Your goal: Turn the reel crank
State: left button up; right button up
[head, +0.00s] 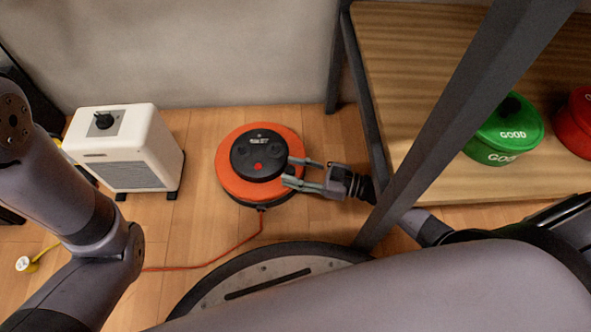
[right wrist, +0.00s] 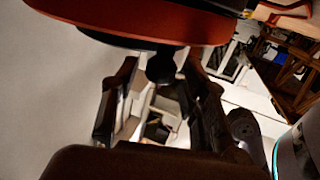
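The cable reel (head: 228,184) is a low orange-red drum with a black hub (head: 258,155) on the wooden floor, in the middle of the head view. Its orange rim (right wrist: 130,20) spans the top of the right wrist view. A dark knob (right wrist: 160,68), seemingly the crank handle, hangs below it between my right fingers. My right gripper (head: 291,172) is at the reel's right edge, fingers pointing left. In the right wrist view, my right gripper (right wrist: 160,75) is open, with gaps on both sides of the knob. My left gripper is out of view; only its arm shows.
A white heater-like box (head: 130,140) stands left of the reel. An orange cord (head: 215,260) runs from the reel to the lower left. A dark metal post (head: 460,110) and a wooden shelf (head: 420,60) with green (head: 500,140) and red (head: 575,125) pots are at right.

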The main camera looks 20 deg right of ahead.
grip_shut()
dwell(0.6)
